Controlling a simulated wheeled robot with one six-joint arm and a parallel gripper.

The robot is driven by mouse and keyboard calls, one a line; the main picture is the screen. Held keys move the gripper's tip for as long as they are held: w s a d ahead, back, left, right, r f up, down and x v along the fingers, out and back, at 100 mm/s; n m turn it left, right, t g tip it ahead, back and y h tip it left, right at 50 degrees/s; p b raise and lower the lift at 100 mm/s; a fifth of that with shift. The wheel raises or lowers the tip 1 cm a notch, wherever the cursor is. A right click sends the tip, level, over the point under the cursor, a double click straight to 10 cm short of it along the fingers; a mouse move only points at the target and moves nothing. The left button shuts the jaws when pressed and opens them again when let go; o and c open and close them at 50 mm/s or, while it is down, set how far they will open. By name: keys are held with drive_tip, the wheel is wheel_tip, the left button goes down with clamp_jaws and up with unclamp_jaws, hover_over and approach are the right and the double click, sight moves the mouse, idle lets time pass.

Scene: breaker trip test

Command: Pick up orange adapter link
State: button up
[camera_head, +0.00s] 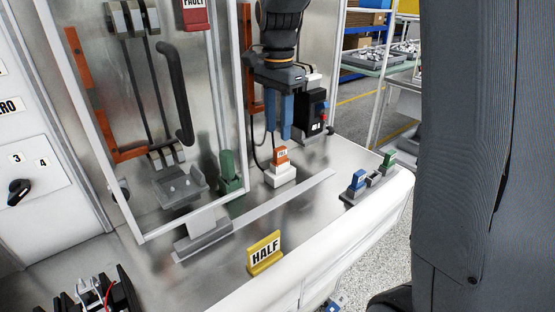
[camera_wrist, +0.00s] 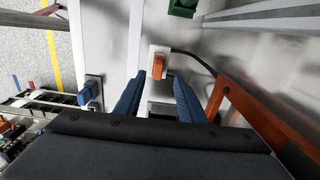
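The orange adapter link (camera_head: 281,155) stands upright on a white block (camera_head: 280,175) on the metal bench. In the wrist view the orange link (camera_wrist: 159,61) shows just beyond the fingertips, in line with the gap between them. My gripper (camera_head: 279,133) hangs above the link, pointing down, with its blue fingers apart and nothing between them. In the wrist view my gripper (camera_wrist: 158,80) is also open, and its fingers do not touch the link. The link's lower part is hidden by the white block.
A black device (camera_head: 313,110) stands close behind on the right. A yellow HALF sign (camera_head: 264,252) stands in front.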

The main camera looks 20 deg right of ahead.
sight(280, 148)
drive_tip(key=f+p, duration=0.1)
drive_tip(key=f, duration=0.1)
drive_tip(key=f+p, duration=0.1)
drive_tip(key=f, duration=0.4)
drive_tip(key=shift+s+d+f+p, duration=0.1)
drive_tip(key=shift+d+f+p, duration=0.2)
drive_tip(key=shift+p, duration=0.1)
drive_tip(key=shift+a, duration=0.1)
clamp_jaws()
